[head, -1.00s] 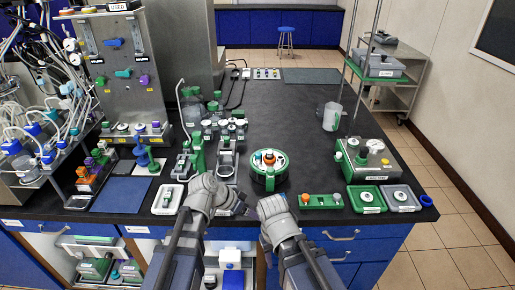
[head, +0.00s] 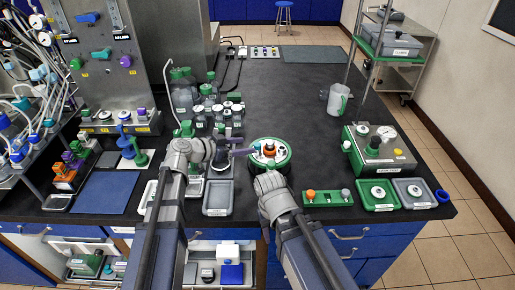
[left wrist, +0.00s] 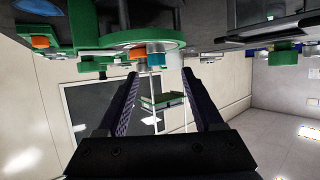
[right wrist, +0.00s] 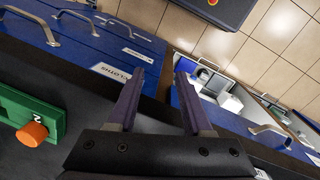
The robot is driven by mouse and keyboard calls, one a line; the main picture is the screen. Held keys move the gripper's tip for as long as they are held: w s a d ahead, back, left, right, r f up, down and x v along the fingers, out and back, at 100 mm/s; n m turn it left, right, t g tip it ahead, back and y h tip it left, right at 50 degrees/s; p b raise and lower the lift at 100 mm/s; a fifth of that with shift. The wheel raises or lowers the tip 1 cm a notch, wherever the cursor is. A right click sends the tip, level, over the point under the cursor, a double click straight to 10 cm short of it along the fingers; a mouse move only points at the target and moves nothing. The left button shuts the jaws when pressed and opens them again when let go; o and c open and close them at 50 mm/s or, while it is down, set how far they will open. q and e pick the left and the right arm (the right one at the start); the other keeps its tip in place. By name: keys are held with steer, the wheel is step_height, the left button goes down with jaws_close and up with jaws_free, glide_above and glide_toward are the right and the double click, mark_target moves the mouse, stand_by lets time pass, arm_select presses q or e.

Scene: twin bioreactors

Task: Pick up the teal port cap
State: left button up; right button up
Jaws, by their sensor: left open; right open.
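The teal port cap (left wrist: 157,60) hangs in the left wrist view beside an orange cap (left wrist: 138,52) on the green-rimmed round vessel (left wrist: 125,39). In the head view the teal cap (head: 257,147) is small, at the left side of the vessel's top (head: 284,156). My left gripper (head: 243,152) is open, its fingers pointing at the vessel from the left; in its wrist view the cap appears between and just beyond the fingertips (left wrist: 160,74). Whether they touch it I cannot tell. My right gripper (right wrist: 160,75) is open and empty, near the vessel's front.
A green block with an orange and a grey cap (head: 328,197) lies right of the vessel. Green (head: 375,208) and grey (head: 418,206) trays lie further right. Bottles and small vials (head: 229,98) stand behind my left gripper. The dark bench top (head: 290,90) is clear behind the vessel.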

mark_target(256, 145)
arm_select(q)
steer(key=shift+b+x, duration=0.9)
steer(key=shift+x, duration=1.75)
steer(key=shift+s+d+r, duration=0.1)
steer(key=shift+s, duration=0.15)
steer(key=shift+c, duration=0.4)
jaws_close()
